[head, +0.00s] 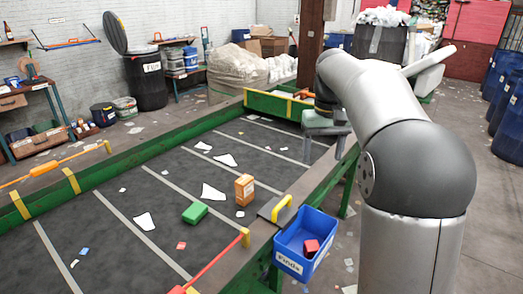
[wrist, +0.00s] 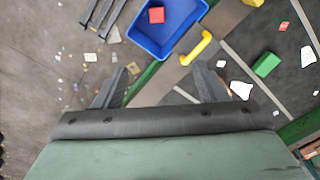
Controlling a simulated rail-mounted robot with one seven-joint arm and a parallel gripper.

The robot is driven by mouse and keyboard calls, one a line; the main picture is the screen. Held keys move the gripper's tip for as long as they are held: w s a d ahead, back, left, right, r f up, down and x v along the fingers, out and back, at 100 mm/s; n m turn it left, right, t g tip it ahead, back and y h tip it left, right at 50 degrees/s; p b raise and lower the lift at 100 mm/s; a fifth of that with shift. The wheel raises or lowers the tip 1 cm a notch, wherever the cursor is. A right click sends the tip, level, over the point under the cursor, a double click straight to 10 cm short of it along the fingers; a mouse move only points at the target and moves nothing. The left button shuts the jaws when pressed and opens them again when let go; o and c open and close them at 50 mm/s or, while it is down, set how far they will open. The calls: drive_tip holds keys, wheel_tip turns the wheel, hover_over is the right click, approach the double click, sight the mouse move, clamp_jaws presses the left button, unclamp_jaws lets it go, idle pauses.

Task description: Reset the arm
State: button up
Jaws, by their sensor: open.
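My arm reaches out over the right side of the belt in the head view, with my gripper (head: 325,128) high near the belt's far right edge. In the wrist view my gripper (wrist: 158,82) has its two fingers wide apart, with nothing between them. A blue bin (head: 291,262) marked "Finds" hangs at the belt's near right side, with a red block (head: 311,247) inside. The bin (wrist: 148,42) and red block (wrist: 156,15) also show ahead of the fingers in the wrist view. A green block (head: 194,213) and an orange box (head: 244,189) rest on the belt.
The dark belt (head: 100,228) carries several white scraps and small coloured bits. Green side rails (head: 60,188) border it. A yellow handle (head: 281,208) stands beside the bin. Blue barrels (head: 510,130) stand at the right, and a black drum (head: 147,85) stands at the back left.

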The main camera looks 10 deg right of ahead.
drive_tip(key=s+a+f, duration=0.2)
drive_tip(key=s+f, duration=0.3)
drive_tip(key=s, duration=0.4)
drive_tip(key=s+a+f, duration=0.3)
drive_tip(key=s+f, duration=0.3)
drive_tip(key=s, duration=0.4)
drive_tip(key=s+a+f, duration=0.2)
drive_tip(key=s+f, duration=0.3)
drive_tip(key=s, duration=0.5)
drive_tip(key=shift+a+f+t, duration=0.2)
drive_tip(key=shift+f+t, duration=0.1)
drive_tip(key=shift+f, duration=0.1)
